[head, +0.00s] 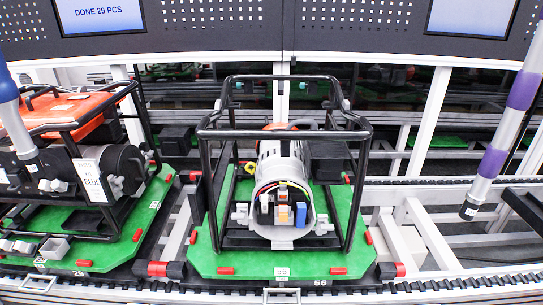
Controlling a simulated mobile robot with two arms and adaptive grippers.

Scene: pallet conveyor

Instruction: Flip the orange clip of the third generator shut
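A generator (283,165) in a black tube frame (205,190) stands in the middle of the head view. Its round open end faces me, with coloured wires and small connectors inside. A small orange clip (283,214) sits among them, beside a blue part (301,214); whether it is open or shut is too small to tell. I cannot tell which generator counts as third. My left arm comes in over the left generator; its gripper (35,168) is hard to make out.
A generator with an orange tank (72,108) and a "BLUE" label (91,180) stands on the left green pallet (120,250). The middle green pallet (235,262) is marked 56. The conveyor (455,287) is empty at right. A screen (98,15) reads "DONE 29 PCS".

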